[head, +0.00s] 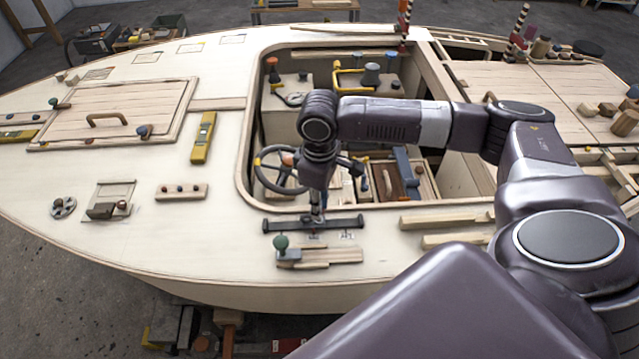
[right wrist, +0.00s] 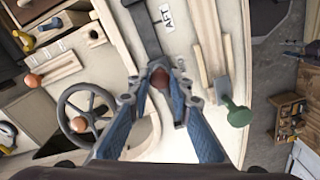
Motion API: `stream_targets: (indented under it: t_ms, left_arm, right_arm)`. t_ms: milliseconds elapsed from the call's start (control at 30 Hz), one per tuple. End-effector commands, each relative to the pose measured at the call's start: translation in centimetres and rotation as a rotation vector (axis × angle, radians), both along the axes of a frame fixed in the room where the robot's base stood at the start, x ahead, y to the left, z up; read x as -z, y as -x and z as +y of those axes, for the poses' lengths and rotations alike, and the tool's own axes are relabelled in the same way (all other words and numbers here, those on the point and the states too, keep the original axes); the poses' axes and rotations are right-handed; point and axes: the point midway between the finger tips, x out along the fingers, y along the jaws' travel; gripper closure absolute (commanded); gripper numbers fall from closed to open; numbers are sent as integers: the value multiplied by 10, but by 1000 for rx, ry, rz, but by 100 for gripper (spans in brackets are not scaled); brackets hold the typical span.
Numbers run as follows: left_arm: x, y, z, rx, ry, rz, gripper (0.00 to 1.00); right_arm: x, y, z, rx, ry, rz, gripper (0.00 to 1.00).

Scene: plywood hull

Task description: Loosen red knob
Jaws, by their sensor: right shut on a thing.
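The red knob (right wrist: 159,78) is a small dark red ball on a dark bar (right wrist: 142,30), seen in the right wrist view. My right gripper (right wrist: 160,88) has its blue fingers on either side of the knob and is shut on it. In the head view my right gripper (head: 318,208) points down at the dark bar (head: 345,224) on the near deck edge; the knob is hidden there by the gripper. My left gripper is in neither view.
A green knob (head: 281,243) stands on a wooden block just in front of the bar. Behind is the open cockpit with a steering wheel (head: 272,176). Wooden strips (head: 445,219) lie to the right. Pale deck (head: 225,235) to the left is clear.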

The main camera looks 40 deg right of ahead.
Motion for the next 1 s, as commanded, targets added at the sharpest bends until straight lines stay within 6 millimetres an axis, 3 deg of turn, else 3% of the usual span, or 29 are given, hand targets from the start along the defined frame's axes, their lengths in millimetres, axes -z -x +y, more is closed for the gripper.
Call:
stream_targets:
  t_ms: [33, 400, 1000]
  left_arm:
    - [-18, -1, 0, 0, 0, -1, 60]
    - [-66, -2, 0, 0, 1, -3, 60]
    - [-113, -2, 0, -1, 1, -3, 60]
  right_arm:
    - [-8, 1, 0, -44, -1, 4, 100]
    - [-5, 0, 0, -395, -2, 3, 100]
    - [-2, -1, 0, -966, -2, 1, 100]
